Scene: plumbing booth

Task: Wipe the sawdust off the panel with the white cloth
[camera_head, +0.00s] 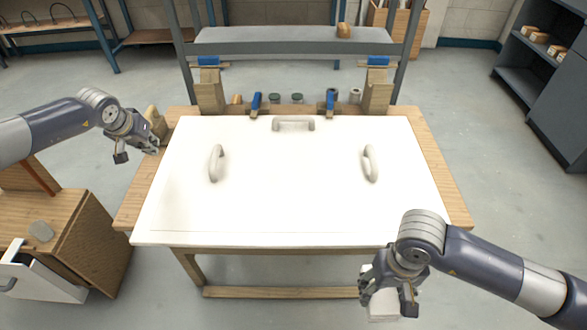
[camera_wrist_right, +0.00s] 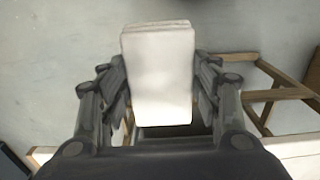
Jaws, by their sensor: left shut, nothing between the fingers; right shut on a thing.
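The white panel (camera_head: 290,205) lies flat on the wooden workbench (camera_head: 455,205), with three pale handles on it. No sawdust can be made out on its bright surface; faint marks show at its left side. My right gripper (camera_head: 388,290) is shut on the folded white cloth (camera_head: 384,305), beyond the front right edge of the panel and off it. In the right wrist view the cloth (camera_wrist_right: 160,75) sits between the two fingers, above the floor. My left gripper (camera_head: 152,148) is shut and empty, just left of the panel's left edge.
Two blue-handled clamps (camera_head: 256,105) and wooden blocks (camera_head: 209,92) stand along the panel's back edge. A grey shelf (camera_head: 290,45) spans behind. A wooden cabinet with an open drawer (camera_head: 40,280) stands at the left. The floor at the front right is clear.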

